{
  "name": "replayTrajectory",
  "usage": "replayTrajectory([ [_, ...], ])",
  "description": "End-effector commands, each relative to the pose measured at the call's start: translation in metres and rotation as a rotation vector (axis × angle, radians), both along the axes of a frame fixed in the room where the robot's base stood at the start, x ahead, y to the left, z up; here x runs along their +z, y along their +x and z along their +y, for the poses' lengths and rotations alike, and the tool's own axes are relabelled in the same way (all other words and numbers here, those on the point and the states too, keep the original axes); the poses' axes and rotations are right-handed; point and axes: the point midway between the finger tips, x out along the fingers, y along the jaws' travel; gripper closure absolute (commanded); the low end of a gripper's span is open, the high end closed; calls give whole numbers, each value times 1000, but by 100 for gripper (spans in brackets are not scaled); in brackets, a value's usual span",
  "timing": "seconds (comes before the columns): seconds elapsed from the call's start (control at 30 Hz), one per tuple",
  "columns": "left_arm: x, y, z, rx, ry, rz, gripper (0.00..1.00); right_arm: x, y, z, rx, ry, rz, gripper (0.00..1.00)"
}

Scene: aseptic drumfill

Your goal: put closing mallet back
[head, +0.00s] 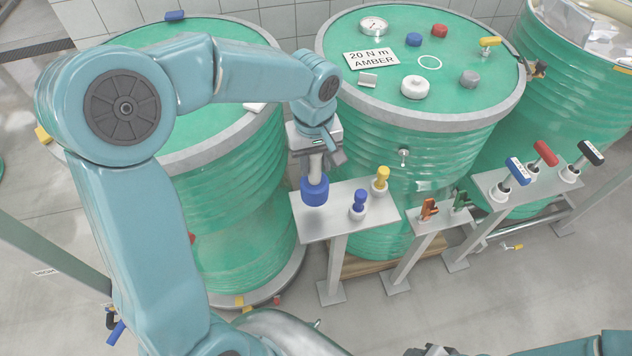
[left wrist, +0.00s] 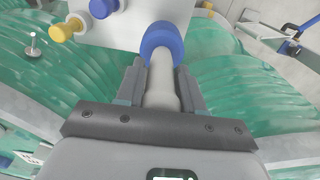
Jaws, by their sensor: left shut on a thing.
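The closing mallet has a blue head (head: 314,191) and a pale handle (head: 316,166). My left gripper (head: 317,150) is shut on the handle, with the head hanging downward. The head is over the left part of a small grey stand plate (head: 325,226); I cannot tell if it touches. In the left wrist view the handle (left wrist: 162,82) is between the two fingers of the left gripper (left wrist: 161,88), with the blue head (left wrist: 162,40) beyond, beside the plate (left wrist: 125,32). A dark part, possibly my right gripper (head: 430,350), is cut off at the bottom edge.
A blue plug (head: 358,203) and a yellow plug (head: 381,178) stand on the same plate. Large green drums (head: 420,130) rise close behind the stands.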

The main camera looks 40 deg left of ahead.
Motion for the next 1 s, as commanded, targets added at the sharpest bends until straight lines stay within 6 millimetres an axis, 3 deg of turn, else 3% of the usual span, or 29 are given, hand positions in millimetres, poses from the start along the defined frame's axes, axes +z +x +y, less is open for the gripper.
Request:
replayTrajectory([
  [0.5, -65, 0, -3, 1, 0, 0, 99, 1, 0, 0, 0, 0, 0, 57],
  [0.93, -72, 0, -3, 1, 0, -4, 99, -4, 0, 0, 0, 0, 0, 57],
  [0.97, -72, 0, -3, 1, 0, -1, 56, -3, 0, 0, 0, 0, 0, 57],
  [1.0, -71, 0, -3, 1, 0, -1, 43, -2, 0, 0, 0, 0, 0, 57],
])
